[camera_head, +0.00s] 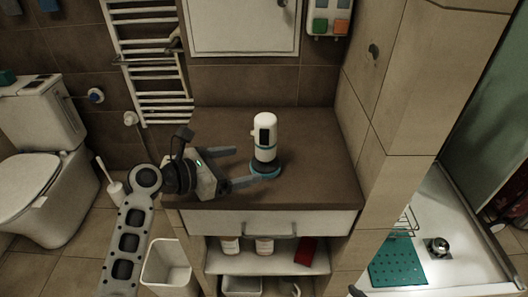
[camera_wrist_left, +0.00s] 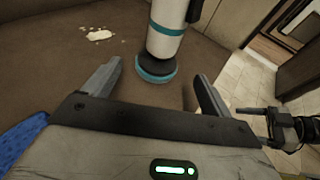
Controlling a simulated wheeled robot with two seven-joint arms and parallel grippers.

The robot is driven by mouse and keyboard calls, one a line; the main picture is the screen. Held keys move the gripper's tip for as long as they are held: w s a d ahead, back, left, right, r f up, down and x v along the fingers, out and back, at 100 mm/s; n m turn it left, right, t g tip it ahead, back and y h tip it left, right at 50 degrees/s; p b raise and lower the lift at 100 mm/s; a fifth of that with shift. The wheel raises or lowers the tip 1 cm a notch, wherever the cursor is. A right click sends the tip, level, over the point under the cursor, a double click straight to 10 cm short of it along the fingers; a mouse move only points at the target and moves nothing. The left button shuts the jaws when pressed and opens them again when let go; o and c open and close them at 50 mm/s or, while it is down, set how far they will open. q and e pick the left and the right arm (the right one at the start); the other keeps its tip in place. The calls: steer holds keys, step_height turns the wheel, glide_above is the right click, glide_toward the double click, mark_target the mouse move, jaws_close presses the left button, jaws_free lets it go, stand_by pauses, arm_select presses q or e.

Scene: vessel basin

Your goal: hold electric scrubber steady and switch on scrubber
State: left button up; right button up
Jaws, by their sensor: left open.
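The electric scrubber (camera_head: 265,138) stands upright on the brown counter, white with teal bands, a dark patch on its upper side and a dark and teal round base. In the left wrist view the scrubber (camera_wrist_left: 166,40) is cut off at the top. My left gripper (camera_head: 250,166) is open just left of it, its fingers pointing at the lower part. The scrubber's base lies ahead of the gap between the fingers in the left wrist view (camera_wrist_left: 160,85). A dark jointed part, probably my right gripper (camera_wrist_left: 262,125), shows at the right of that view; its jaws are unclear.
The brown counter (camera_head: 325,160) has free room right of and behind the scrubber. A drawer (camera_head: 250,222) and a shelf with small bottles (camera_head: 230,245) lie below. A tiled wall pillar (camera_head: 385,130) bounds the right. A toilet (camera_head: 45,150) and towel rack (camera_head: 150,60) are left.

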mark_target(262, 160)
arm_select(q)
steer(key=b+x, duration=0.2)
steer(key=x, duration=0.1)
steer(key=shift+a+f, duration=0.1)
steer(key=shift+f, duration=0.2)
steer(key=shift+w+d+r+p, duration=0.1)
steer(key=shift+w+d+p, duration=0.45)
steer(key=shift+d, duration=0.3)
steer(key=shift+w+d+f, duration=0.25)
steer(key=shift+w+d, duration=0.15)
steer(key=shift+d, duration=0.15)
steer(key=shift+w+d+f, duration=0.1)
steer(key=shift+w+d, duration=0.05)
steer(key=shift+d, duration=0.05)
arm_select(e)
steer(key=shift+w+a+f, duration=0.15)
steer(key=shift+a, duration=0.1)
steer(key=shift+w, duration=0.1)
